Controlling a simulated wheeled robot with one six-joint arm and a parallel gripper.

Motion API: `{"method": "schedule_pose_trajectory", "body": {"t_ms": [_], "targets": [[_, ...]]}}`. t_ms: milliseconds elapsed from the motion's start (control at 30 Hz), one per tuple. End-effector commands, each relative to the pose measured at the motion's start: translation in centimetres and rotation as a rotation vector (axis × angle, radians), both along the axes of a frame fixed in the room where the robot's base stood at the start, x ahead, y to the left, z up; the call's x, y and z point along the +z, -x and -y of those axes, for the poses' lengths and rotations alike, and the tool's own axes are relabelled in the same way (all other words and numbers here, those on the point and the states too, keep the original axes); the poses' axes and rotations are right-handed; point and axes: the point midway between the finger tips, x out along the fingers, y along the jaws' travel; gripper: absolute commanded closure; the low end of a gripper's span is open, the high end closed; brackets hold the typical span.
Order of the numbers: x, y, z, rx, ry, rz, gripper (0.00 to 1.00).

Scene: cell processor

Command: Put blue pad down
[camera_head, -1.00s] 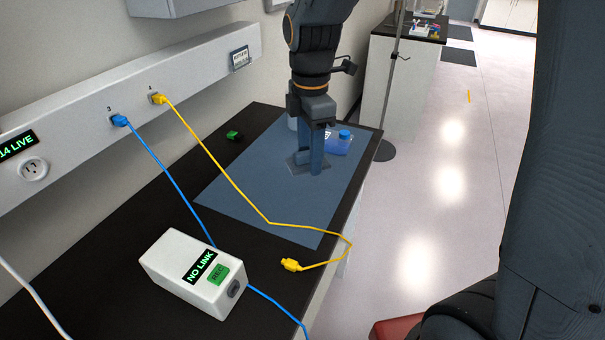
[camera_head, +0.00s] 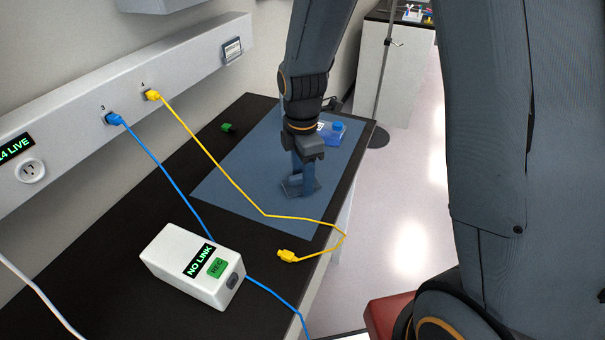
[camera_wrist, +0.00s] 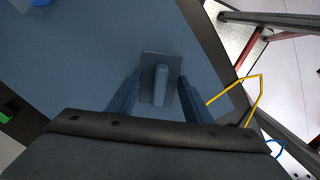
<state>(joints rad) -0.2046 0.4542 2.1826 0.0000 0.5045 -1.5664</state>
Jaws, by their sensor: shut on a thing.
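The blue pad (camera_head: 290,187) is a small flat grey-blue plate with an upright block handle. In the wrist view the pad (camera_wrist: 150,61) shows between my fingers, with its handle standing up in the middle. My gripper (camera_head: 304,184) points down and is shut on the pad, low over the large blue mat (camera_head: 245,185) on the black bench; it also shows in the wrist view (camera_wrist: 160,98). I cannot tell whether the pad's underside touches the mat. My fingers hide part of the pad in the head view.
A yellow cable (camera_head: 240,194) crosses the mat to a loose plug (camera_head: 287,256). A white "NO LINK" box (camera_head: 175,262) is at the front; a small green block (camera_head: 228,128) lies back left.

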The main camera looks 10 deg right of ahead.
Motion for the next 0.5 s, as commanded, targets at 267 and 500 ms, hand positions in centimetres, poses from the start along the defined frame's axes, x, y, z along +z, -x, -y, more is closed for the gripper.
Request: {"method": "schedule_pose_trajectory", "body": {"t_ms": [267, 500], "targets": [[-0.15, -0.02, 0.01, 0.0, 0.0, 0.0, 0.78], [-0.3, 0.02, 0.01, 0.0, 0.0, -0.001, 0.35]]}}
